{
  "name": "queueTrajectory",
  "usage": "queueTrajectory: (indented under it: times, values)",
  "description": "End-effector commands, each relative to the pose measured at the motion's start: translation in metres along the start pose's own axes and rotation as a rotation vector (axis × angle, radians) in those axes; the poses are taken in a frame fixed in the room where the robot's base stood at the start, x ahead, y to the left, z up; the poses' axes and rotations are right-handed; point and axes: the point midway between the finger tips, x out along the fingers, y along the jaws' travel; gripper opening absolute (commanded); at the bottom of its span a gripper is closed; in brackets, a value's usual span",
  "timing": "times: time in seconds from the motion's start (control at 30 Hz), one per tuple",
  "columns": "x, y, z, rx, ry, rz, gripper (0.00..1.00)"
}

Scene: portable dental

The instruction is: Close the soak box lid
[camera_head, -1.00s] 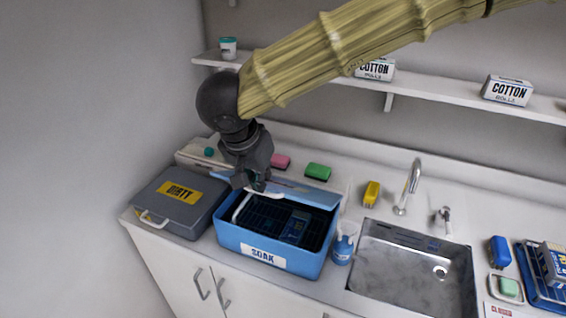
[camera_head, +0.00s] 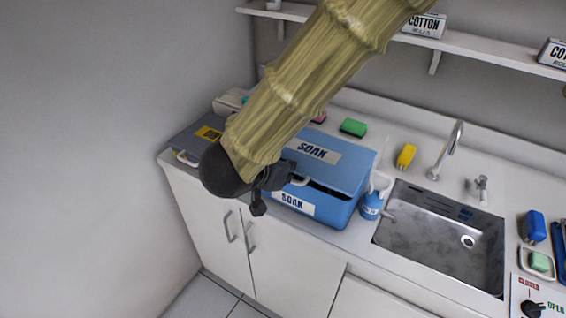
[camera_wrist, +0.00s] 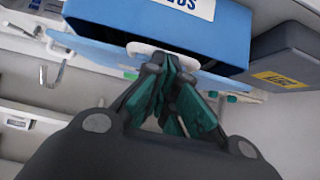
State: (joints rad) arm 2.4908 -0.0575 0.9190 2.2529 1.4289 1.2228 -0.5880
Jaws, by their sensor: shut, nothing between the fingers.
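The blue soak box (camera_head: 340,211) stands on the counter left of the sink. Its lid (camera_head: 345,170), with a white SOAK label on top, is lowered over the box. A dark gap shows under its front edge, so it is slightly raised. My gripper (camera_head: 272,189) is at the box's front, by the white lid handle (camera_head: 300,181). In the wrist view my gripper (camera_wrist: 168,68) is shut and empty, its fingertips close against the handle (camera_wrist: 150,50); I cannot tell whether they touch. My arm hides the box's left part.
The grey DIRTY box (camera_head: 192,138) sits left of the soak box. A blue bottle (camera_head: 371,205) stands close at its right, beside the sink (camera_head: 440,240). A green sponge (camera_head: 353,128) lies behind. Open space lies before the cabinet doors.

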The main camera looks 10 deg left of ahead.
Motion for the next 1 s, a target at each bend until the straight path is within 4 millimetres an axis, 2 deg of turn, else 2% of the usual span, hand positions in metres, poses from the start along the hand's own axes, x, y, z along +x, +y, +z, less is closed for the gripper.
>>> queueTrajectory:
  times: [0.33, 1.0]
  values:
    - [0.014, -0.002, 0.018, 0.001, -0.002, 0.0, 0.0]
    - [0.016, -0.001, 0.019, 0.003, -0.003, 0.002, 0.0]
